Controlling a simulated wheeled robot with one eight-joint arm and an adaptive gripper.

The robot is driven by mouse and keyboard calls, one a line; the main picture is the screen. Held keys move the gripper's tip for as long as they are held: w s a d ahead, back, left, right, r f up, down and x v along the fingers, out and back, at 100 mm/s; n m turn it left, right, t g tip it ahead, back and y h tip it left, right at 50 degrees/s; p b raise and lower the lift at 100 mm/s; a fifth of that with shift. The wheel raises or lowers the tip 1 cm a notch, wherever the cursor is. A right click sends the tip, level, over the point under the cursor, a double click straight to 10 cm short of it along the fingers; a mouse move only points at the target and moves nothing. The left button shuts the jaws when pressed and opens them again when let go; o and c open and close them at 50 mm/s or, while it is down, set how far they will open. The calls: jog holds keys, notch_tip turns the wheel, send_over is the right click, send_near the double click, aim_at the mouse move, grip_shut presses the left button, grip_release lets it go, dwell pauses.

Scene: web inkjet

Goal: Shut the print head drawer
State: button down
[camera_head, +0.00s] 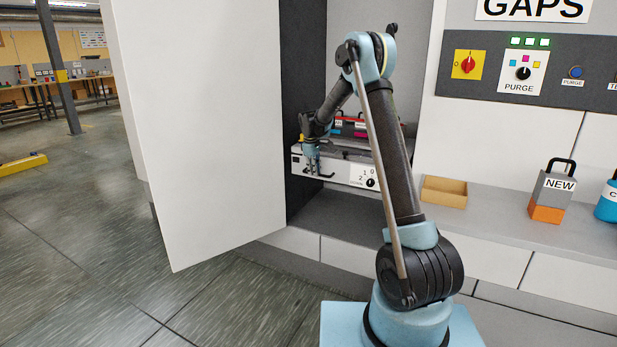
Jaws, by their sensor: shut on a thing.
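The print head drawer (340,172) is a white-fronted unit inside the dark cabinet bay, with a dark handle at its left, a black knob and small numbers at its right. Red and other coloured parts show on top of it, partly behind my arm. My gripper (311,160) is at the left part of the drawer front, at the dark handle, and is shut on it. The fingertips are small and dark here, so the exact grip is hard to see. How far the drawer stands out of the bay is hard to tell.
A large white cabinet door (205,130) stands open to the left of the bay. On the grey ledge at right are an open cardboard box (444,191), a grey and orange "NEW" block (550,197) and a blue container (608,203). A control panel (540,72) is above.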

jog(key=shift+w+d, duration=0.3)
jog(key=shift+w, duration=0.45)
jog(key=shift+w+d, duration=0.35)
jog(key=shift+w, duration=0.4)
jog(key=shift+w+d, duration=0.3)
jog(key=shift+w, duration=0.45)
jog(key=shift+w+d+r, duration=0.1)
jog(key=c, duration=1.7)
grip_release()
jog(key=shift+o, duration=0.2)
notch_tip(320, 180, up, 12)
jog(key=s+a, duration=0.1)
jog(key=s, duration=0.1)
jog(key=shift+f, duration=0.25)
jog(key=shift+s, duration=0.15)
